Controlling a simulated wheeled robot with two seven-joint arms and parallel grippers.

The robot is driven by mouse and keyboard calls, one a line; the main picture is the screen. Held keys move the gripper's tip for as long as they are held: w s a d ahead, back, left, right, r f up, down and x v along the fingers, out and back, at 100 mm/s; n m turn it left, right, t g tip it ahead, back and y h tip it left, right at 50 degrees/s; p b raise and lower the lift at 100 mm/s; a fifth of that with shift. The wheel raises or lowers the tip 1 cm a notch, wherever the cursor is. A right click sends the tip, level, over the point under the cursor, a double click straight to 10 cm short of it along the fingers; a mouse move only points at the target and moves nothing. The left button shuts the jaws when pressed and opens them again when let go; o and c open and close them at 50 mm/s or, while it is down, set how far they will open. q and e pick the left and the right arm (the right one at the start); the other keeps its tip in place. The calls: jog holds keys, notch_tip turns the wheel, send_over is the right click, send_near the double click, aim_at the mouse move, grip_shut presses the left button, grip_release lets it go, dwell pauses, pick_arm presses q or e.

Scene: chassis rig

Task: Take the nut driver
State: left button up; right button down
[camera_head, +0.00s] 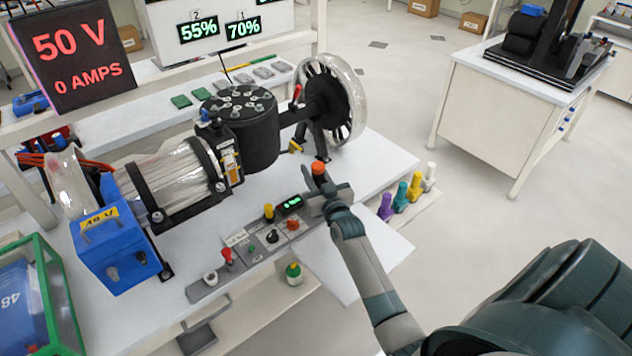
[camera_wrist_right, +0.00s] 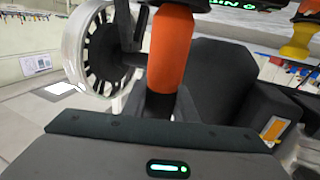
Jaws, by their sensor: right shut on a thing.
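The nut driver has an orange handle that shows in the head view (camera_head: 319,168) just above my right gripper (camera_head: 322,187). In the right wrist view the orange handle (camera_wrist_right: 172,50) stands near the middle, with a dark part below it. My right gripper is shut on the nut driver over the right part of the white bench, beside the control panel. The gripper hides the driver's lower part in the head view. My left gripper is not in view.
A black motor (camera_head: 240,125) and a spoked wheel (camera_head: 325,100) stand behind the gripper. A control panel (camera_head: 265,243) with knobs lies left of it. Purple (camera_head: 386,206), teal (camera_head: 401,197), yellow and white tools stand at the bench's right edge. Open floor lies further right.

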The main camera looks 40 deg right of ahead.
jog(key=shift+r, duration=0.1)
jog(key=shift+r, duration=0.75)
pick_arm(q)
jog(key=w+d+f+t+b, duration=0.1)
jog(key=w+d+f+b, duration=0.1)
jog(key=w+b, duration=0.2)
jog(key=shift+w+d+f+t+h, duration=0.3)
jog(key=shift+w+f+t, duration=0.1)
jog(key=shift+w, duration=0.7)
pick_arm(e)
jog(key=s+d+r, duration=0.2)
jog(key=d+r, duration=0.7)
jog(key=d, duration=0.2)
jog(key=shift+d+r, duration=0.25)
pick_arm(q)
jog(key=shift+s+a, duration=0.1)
pick_arm(e)
jog(key=shift+s, duration=0.1)
